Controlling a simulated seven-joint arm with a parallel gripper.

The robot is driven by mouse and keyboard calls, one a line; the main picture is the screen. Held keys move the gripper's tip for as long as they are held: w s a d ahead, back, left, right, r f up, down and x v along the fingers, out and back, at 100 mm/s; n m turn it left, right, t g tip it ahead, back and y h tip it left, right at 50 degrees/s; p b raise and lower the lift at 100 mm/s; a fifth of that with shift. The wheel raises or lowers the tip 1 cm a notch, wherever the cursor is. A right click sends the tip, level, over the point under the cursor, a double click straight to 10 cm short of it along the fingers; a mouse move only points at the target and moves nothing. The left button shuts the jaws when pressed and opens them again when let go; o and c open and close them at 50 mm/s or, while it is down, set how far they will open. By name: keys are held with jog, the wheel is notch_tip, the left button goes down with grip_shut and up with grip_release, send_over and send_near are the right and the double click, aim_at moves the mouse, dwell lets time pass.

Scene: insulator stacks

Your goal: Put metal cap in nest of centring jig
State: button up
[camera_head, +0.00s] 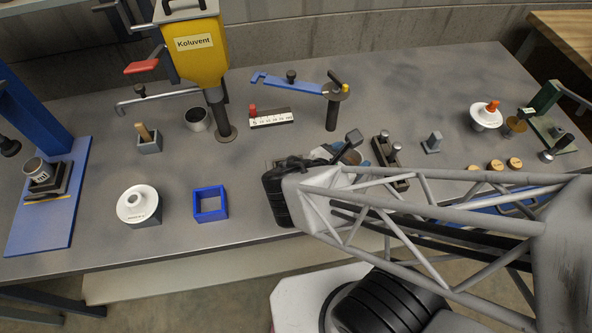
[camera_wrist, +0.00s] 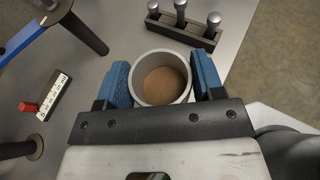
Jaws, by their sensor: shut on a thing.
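The metal cap (camera_wrist: 162,101) is a round grey cup with a brownish inside, seen from above in the wrist view. My gripper (camera_wrist: 163,80) is shut on it, with one blue pad against each side and the cap's mouth facing the camera. In the head view my gripper (camera_head: 345,154) is largely hidden behind my own arm, and the cap is not clear there. I cannot tell for sure which fixture is the centring jig; an open blue square frame (camera_head: 196,204) stands empty on the grey table, left of my arm.
A white disc-shaped insulator (camera_head: 138,204) sits on a grey block. Another grey cup (camera_head: 197,119) stands beside the yellow hopper's post (camera_head: 220,118). A post with a blue arm (camera_head: 332,108) and a peg rack (camera_wrist: 184,32) flank my gripper.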

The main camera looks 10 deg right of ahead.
jog(key=s+a+f, duration=0.3)
jog(key=s+a, duration=0.4)
jog(key=shift+a+f+m+h, duration=0.3)
jog(key=shift+f, duration=0.1)
dwell(0.5)
dwell(0.5)
jog(key=w+a, duration=0.2)
jog(key=w, duration=0.5)
jog(key=w+a+f, duration=0.1)
jog(key=w+a, duration=0.1)
jog(key=w, duration=0.6)
jog(key=shift+w+f, duration=0.25)
jog(key=shift+f, duration=1.75)
